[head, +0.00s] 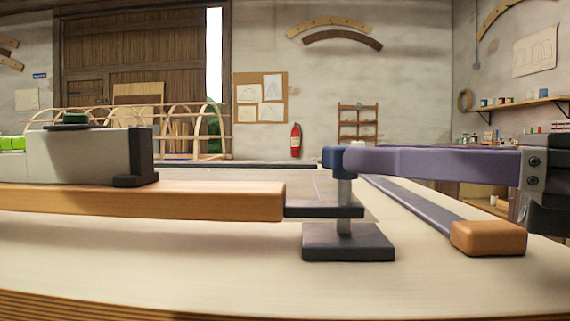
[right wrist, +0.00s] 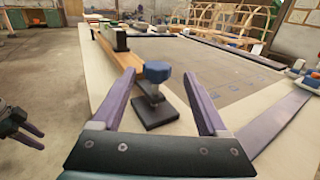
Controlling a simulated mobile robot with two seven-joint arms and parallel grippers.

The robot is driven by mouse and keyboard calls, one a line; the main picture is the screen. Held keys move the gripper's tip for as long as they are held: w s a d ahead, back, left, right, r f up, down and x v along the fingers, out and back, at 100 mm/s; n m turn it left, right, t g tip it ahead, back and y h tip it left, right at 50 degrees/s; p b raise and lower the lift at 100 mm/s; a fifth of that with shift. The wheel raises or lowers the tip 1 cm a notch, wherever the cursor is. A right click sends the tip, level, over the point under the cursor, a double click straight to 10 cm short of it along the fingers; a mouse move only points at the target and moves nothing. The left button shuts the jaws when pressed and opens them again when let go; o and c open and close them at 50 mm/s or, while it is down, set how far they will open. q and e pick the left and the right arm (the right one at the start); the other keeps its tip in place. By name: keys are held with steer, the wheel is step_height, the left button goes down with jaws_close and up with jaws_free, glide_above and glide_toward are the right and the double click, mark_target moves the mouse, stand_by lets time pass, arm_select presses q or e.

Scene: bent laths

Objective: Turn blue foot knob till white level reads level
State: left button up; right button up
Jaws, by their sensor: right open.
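The blue foot knob (head: 336,160) tops a grey metal stem on a dark square foot (head: 348,242). It also shows in the right wrist view (right wrist: 158,71). My right gripper (right wrist: 158,76) is open, its purple fingers on either side of the knob with visible gaps. In the head view my right gripper (head: 352,160) overlaps the knob's right side. The white level (head: 70,156), with dark end caps and a dark green piece on top, lies on a wooden beam. Its reading cannot be made out. My left gripper (right wrist: 32,134) seems open and empty at the right wrist view's left edge.
The wooden beam (head: 180,201) ends just left of the knob. A dark bar with an orange end block (head: 488,238) lies on the table right of the foot. A lime green thing (head: 12,143) is at the far left. The pale tabletop (head: 200,270) in front is clear.

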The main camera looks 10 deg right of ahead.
mark_target(332, 156)
steer(key=shift+w+a+r+p, duration=0.3)
steer(key=shift+w+a+p, duration=0.15)
steer(key=shift+a, duration=0.15)
steer(key=shift+f+p+x, duration=0.25)
steer(key=shift+p+x, duration=0.1)
steer(key=shift+x, duration=1.05)
jaws_close()
